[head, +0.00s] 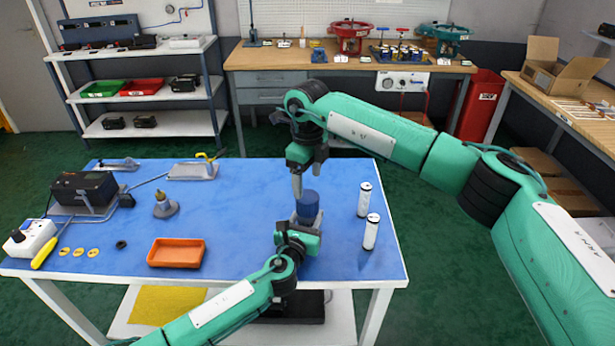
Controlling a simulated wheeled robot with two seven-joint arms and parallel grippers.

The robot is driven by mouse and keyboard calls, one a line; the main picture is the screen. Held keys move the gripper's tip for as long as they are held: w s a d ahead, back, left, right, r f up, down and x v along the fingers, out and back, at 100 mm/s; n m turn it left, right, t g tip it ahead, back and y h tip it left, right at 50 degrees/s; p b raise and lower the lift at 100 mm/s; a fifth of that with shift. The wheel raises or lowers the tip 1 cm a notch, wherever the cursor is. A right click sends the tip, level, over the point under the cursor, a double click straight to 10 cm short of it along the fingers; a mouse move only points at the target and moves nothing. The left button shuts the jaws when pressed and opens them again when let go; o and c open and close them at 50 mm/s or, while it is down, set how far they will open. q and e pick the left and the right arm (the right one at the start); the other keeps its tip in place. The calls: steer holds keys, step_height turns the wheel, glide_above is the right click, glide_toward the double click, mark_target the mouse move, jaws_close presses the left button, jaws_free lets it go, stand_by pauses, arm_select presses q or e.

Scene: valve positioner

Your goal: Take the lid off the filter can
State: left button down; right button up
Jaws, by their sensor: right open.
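The filter can (310,209) is a dark blue cylinder standing upright on the blue table, right of its middle. Its round top looks the same blue, and I cannot make out a separate lid edge. My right gripper (298,192) points down beside the can's upper left edge, open, with nothing seen between its fingers. My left gripper (295,220) is low at the can's near left side and covers part of its lower body. Its fingers are mostly hidden, so I cannot tell if they touch or hold the can.
Two white cylinders (371,231) stand right of the can. An orange tray (176,252) lies to the left. The table (235,205) is clear left of the can.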

mark_target(308, 196)
steer(key=m, duration=0.4)
steer(key=shift+m, duration=0.4)
steer(key=m, duration=2.1)
steer(key=shift+m, duration=0.4)
steer(key=m, duration=0.3)
steer(key=shift+m, duration=0.3)
steer(key=shift+f, duration=4.05)
